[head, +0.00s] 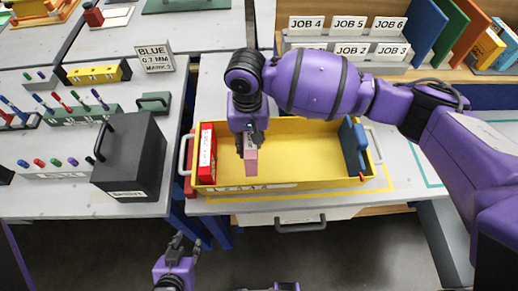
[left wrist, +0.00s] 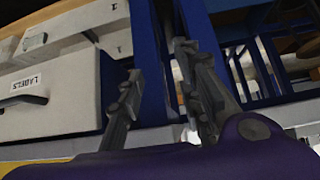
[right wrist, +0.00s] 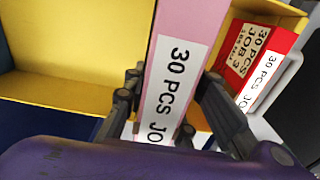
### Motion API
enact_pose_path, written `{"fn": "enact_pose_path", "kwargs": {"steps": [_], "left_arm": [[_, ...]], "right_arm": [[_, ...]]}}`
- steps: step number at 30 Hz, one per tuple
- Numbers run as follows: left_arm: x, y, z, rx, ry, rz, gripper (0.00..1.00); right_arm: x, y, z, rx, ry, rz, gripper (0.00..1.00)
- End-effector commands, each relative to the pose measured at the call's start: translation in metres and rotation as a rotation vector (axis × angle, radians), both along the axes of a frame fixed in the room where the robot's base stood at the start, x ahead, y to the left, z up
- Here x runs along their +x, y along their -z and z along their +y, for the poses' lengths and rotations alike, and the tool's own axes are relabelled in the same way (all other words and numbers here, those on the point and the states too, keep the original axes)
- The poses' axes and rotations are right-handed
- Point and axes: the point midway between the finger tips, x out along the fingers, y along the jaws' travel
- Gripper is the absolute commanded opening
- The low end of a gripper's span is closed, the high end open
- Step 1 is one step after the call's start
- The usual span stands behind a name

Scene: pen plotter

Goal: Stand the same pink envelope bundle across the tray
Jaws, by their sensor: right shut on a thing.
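The pink envelope bundle (head: 251,162) is upright in my right gripper (head: 250,136), over the left part of the yellow tray (head: 310,140). In the right wrist view the bundle (right wrist: 187,30) sits between the fingers, with a white "30 PCS JO" label facing the camera. Its lower end is low in the tray; I cannot tell if it touches the floor. A red bundle (head: 207,150) stands at the tray's left end, and a blue piece (head: 352,146) stands at the right end. My left gripper (head: 176,245) is open and empty, below the table's front edge.
A black box (head: 130,160) with a handle stands on the left table. Job-labelled racks (head: 345,50) stand behind the tray. A drawer handle (head: 300,226) sticks out below the tray. The tray's middle floor is clear.

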Motion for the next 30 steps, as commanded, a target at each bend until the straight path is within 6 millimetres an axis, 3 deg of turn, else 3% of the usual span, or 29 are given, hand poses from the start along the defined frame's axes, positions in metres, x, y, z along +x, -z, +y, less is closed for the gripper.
{"fn": "enact_pose_path", "kwargs": {"steps": [1,5,14,26,27,30], "left_arm": [[-0.005,0.004,0.001,0.001,-0.001,0.011,0.33],[-0.007,0.006,0.001,0.002,-0.001,0.014,0.33],[0.002,0.005,-0.001,-0.003,-0.007,-0.003,0.33],[0.009,0.002,-0.003,-0.007,-0.01,-0.015,0.33],[0.008,0.002,-0.003,-0.006,-0.009,-0.014,0.33],[0.006,0.003,-0.001,-0.004,-0.008,-0.011,0.33]], "right_arm": [[-0.001,0.012,0.0,-0.001,0.0,0.004,0.0],[0.0,0.024,0.0,0.0,0.0,0.002,0.0],[-0.001,0.067,0.0,0.0,-0.001,0.002,0.0],[0.001,0.072,0.001,0.001,-0.001,-0.003,0.0],[0.001,0.072,0.001,0.001,-0.001,-0.003,0.27],[0.001,0.072,0.0,0.001,-0.001,-0.003,0.4]]}}
